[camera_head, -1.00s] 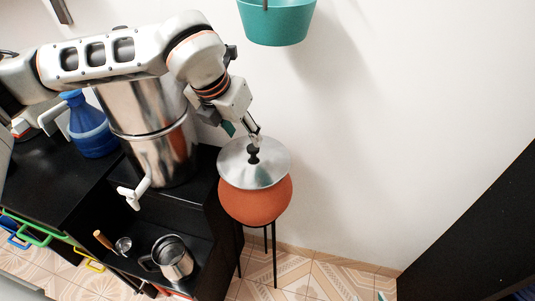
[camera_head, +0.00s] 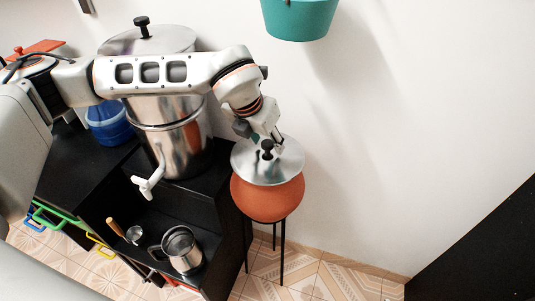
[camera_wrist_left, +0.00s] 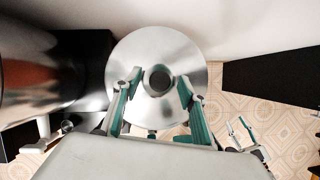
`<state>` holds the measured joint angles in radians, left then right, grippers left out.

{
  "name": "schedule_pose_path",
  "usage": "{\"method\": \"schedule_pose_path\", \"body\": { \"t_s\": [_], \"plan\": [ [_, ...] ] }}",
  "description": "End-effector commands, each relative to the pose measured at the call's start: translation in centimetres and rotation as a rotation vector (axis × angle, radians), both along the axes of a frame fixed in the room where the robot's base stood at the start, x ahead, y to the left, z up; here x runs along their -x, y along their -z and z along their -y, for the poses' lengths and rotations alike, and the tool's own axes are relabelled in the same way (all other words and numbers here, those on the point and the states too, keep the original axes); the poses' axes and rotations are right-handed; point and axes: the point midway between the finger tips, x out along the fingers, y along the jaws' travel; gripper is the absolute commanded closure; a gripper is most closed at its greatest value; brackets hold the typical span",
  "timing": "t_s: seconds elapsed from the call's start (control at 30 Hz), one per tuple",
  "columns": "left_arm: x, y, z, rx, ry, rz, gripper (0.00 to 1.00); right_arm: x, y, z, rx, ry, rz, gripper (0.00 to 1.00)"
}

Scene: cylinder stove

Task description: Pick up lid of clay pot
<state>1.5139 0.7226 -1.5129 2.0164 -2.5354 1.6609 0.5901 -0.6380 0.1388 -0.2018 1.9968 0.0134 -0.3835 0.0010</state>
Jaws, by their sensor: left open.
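The clay pot (camera_head: 266,198) is a round orange-brown pot on a thin black stand. Its lid (camera_head: 283,167) is a flat silver disc with a black knob (camera_head: 267,147), and it lies on top of the pot. My left gripper (camera_head: 272,142) is over the lid, close to the knob. In the left wrist view the lid (camera_wrist_left: 157,50) is seen from above, with its dark knob (camera_wrist_left: 158,80) between the two open fingers (camera_wrist_left: 157,88). I cannot tell whether the fingers touch the knob. My right gripper is not seen in the head view.
A tall steel filter (camera_head: 180,145) with a white tap stands on the black counter (camera_head: 100,165) left of the pot. A steel mug (camera_head: 182,250) is on the lower shelf. A teal pot (camera_head: 300,18) hangs on the wall above.

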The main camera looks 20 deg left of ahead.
Motion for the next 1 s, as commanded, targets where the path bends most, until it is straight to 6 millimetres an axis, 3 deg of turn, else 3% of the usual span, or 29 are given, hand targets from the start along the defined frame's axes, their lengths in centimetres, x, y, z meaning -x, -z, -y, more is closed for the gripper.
{"method": "schedule_pose_path", "body": {
  "t_s": [0.03, 0.2, 0.63, 0.93, 1.0],
  "plan": [
    [0.0, 0.0, 0.0, 0.0, 0.0, 0.0, 0.58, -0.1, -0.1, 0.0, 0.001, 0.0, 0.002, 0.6],
    [0.0, 0.0, 0.0, 0.0, 0.0, 0.0, 1.0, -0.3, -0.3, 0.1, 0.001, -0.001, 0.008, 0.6],
    [0.0, -0.5, 0.0, 0.0, 0.0, 0.001, 1.0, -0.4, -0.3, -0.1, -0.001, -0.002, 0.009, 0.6],
    [0.0, -3.9, 0.0, 0.001, 0.0, 0.003, 1.0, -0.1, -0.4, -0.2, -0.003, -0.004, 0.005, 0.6],
    [1.4, -3.6, -0.3, -0.001, 0.003, -0.001, 1.0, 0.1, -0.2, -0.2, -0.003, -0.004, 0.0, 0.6]
  ]
}}
